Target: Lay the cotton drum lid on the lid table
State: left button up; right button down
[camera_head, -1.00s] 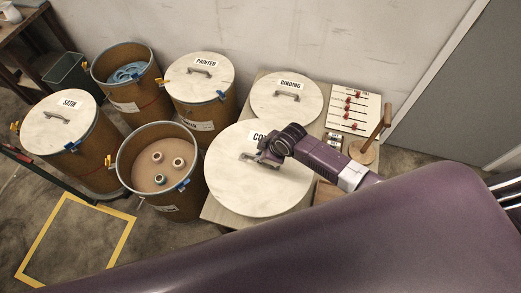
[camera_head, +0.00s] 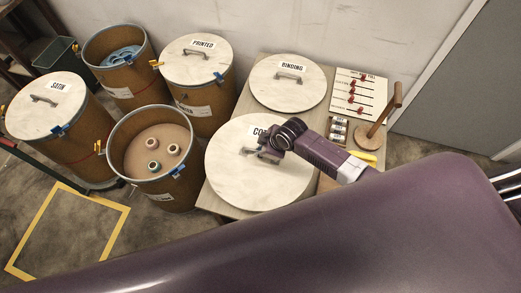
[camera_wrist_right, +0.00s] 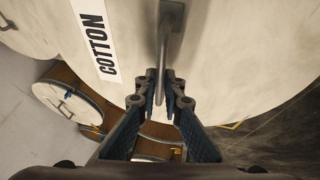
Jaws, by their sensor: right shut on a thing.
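The cotton drum lid (camera_head: 235,178) is a pale round disc with a handle and a label partly hidden by my gripper. It is over the front part of the lid table (camera_head: 214,202), whose edge shows around it; I cannot tell whether it touches the top. My right gripper (camera_head: 262,153) is shut on the lid's handle. In the right wrist view the fingers (camera_wrist_right: 161,98) close around the handle bar (camera_wrist_right: 164,40), beside the COTTON label (camera_wrist_right: 97,40). My left gripper is not in view.
The BINDING lid (camera_head: 290,90) lies on the table behind. A board with red pegs (camera_head: 358,92) and a wooden stand (camera_head: 372,138) are at right. An open drum with spools (camera_head: 152,150) stands left of the table, near the SATIN drum (camera_head: 45,105) and PRINTED drum (camera_head: 197,60).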

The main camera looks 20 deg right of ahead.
aim_at(268, 164)
notch_tip(268, 164, down, 14)
jog(key=b, duration=1.1)
jog(key=shift+w+a+r+b, duration=0.1)
jog(key=shift+r+b, duration=0.05)
jog(key=shift+b, duration=0.25)
jog(key=c, duration=2)
grip_release()
jog(key=shift+s, duration=0.2)
jog(key=v, duration=1.2)
